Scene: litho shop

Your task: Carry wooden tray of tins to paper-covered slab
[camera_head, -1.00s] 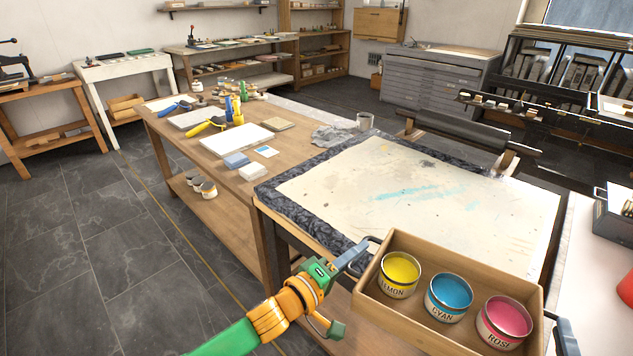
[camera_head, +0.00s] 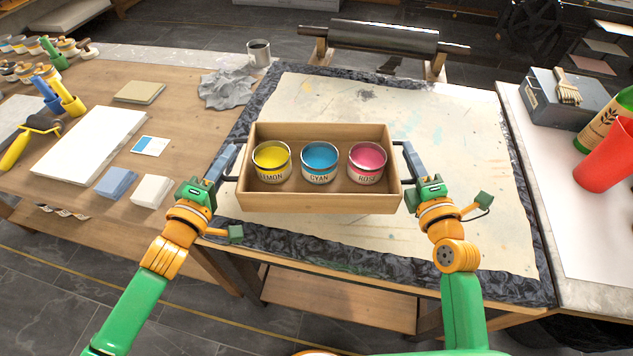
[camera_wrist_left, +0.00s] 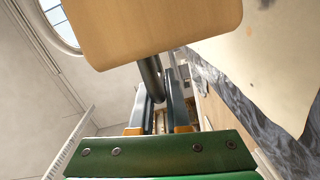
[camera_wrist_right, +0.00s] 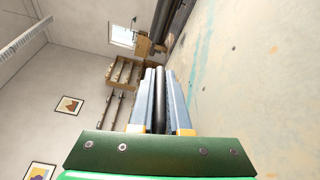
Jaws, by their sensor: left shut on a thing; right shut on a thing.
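The wooden tray (camera_head: 320,203) holds three tins side by side: yellow LEMON (camera_head: 272,161), blue CYAN (camera_head: 319,162) and pink ROSE (camera_head: 367,163). The tray looks level, over the near part of the paper-covered slab (camera_head: 440,180); the left wrist view shows its wooden side (camera_wrist_left: 160,30) with a gap beside the slab's paper. My left gripper (camera_head: 228,165) is shut on the tray's left dark handle (camera_wrist_left: 152,78). My right gripper (camera_head: 406,160) is shut on the right handle (camera_wrist_right: 161,95). The tray's underside is hidden in the head view.
A wooden bench on the left carries a white board (camera_head: 90,145), sponges (camera_head: 152,191), a crumpled grey cloth (camera_head: 228,88) and a mug (camera_head: 259,52). A dark roller (camera_head: 383,37) lies behind the slab. At right are a green bottle (camera_head: 605,120) and a red cup (camera_head: 608,155).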

